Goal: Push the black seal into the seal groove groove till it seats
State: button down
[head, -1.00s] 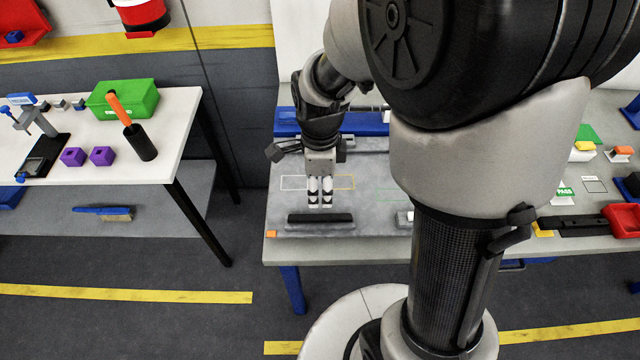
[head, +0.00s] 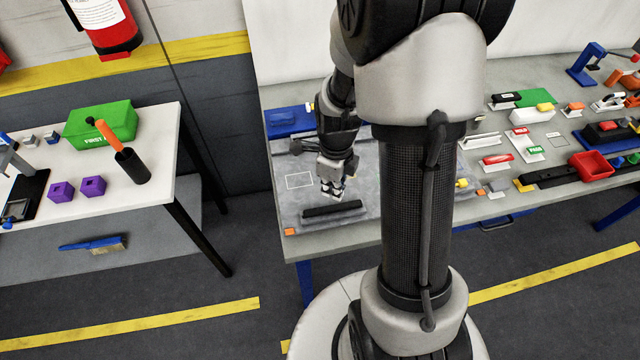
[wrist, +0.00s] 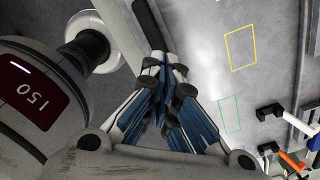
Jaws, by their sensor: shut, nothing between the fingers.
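A long black bar (head: 333,210) lies near the front left of the grey work surface in the head view. I cannot tell whether it is the seal, the groove part, or both together. My gripper (head: 332,198) is just behind the bar's middle and seems slightly above the surface. Its fingers are shut and empty. In the wrist view my gripper (wrist: 165,62) points at a dark strip (wrist: 148,22), probably the same bar, close beyond the fingertips. Contact cannot be made out, and no separate groove is clear.
Outlined zones, yellow (wrist: 241,48) and green (wrist: 230,114), mark bare surface beside the fingers. An orange block (head: 290,231) sits at the front left corner. A blue tray (head: 288,122) stands behind. My arm hides the middle of the bench. A red bin (head: 590,166) is at right.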

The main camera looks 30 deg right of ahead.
aim_at(333, 207)
jog(key=shift+d+f+b, duration=0.2)
jog(key=shift+f+b, duration=1.95)
jog(key=shift+f, duration=0.7)
jog(key=shift+f+b, duration=0.4)
jog(key=shift+f, duration=0.05)
jog(key=shift+r+p, duration=1.3)
jog(key=shift+r, duration=0.3)
notch_tip(333, 207, up, 12)
jog(key=shift+f, duration=0.15)
